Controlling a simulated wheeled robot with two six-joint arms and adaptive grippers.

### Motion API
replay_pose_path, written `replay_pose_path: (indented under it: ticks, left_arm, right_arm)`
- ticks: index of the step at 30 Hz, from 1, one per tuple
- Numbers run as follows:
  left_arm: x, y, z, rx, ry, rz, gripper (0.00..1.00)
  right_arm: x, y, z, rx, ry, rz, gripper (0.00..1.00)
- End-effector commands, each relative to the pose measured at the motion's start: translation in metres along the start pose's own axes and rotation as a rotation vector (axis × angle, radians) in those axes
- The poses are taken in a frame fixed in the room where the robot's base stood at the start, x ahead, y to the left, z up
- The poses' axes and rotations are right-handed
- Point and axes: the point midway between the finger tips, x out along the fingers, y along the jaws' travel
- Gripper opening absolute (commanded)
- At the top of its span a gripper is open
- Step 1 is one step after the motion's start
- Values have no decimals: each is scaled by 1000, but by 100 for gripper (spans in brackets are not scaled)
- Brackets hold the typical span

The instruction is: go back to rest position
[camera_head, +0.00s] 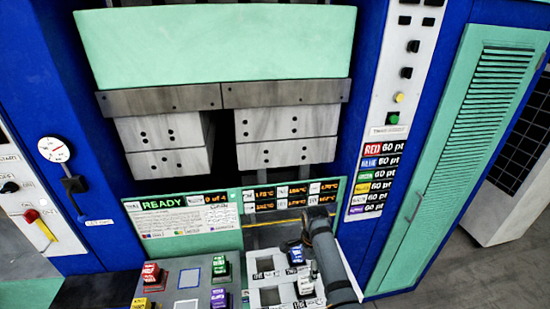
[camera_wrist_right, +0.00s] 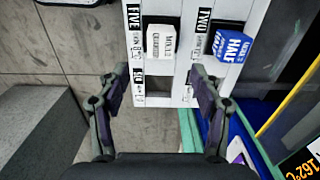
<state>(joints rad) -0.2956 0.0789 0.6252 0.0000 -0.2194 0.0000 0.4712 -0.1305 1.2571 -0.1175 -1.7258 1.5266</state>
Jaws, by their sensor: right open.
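My right arm enters from the bottom right in the head view, with its gripper (camera_head: 312,240) low over the white slotted rack (camera_head: 262,282). In the right wrist view the gripper (camera_wrist_right: 160,75) is open, its two fingers apart with nothing between them. A white block (camera_wrist_right: 160,42) and a blue block (camera_wrist_right: 234,45) marked HALF sit in the rack just beyond the fingertips. The blue block (camera_head: 296,254) and the white block (camera_head: 306,285) also show in the head view, beside my right arm. My left gripper is not in view.
A grey board (camera_head: 188,279) left of the rack holds red (camera_head: 151,274), green (camera_head: 220,265), yellow (camera_head: 140,303) and purple (camera_head: 219,298) blocks. The blue and green press stands behind, its display panel (camera_head: 185,225) reading READY. Floor (camera_head: 480,260) is free at right.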

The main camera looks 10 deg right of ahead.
Motion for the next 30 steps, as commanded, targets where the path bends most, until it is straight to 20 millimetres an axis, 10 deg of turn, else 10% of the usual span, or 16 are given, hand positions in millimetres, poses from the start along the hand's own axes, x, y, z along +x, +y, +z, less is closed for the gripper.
replay_pose_path:
  ticks: [7,15,28,30]
  left_arm:
    - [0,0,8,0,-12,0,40]
    - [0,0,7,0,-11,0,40]
    - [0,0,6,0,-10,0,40]
    - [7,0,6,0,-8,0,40]
  right_arm:
    - [26,85,-44,-446,64,-81,65]
    - [4,171,-64,-996,188,-139,65]
    - [-53,247,-58,-1560,325,-162,65]
    - [-29,242,-60,-1558,318,-155,65]
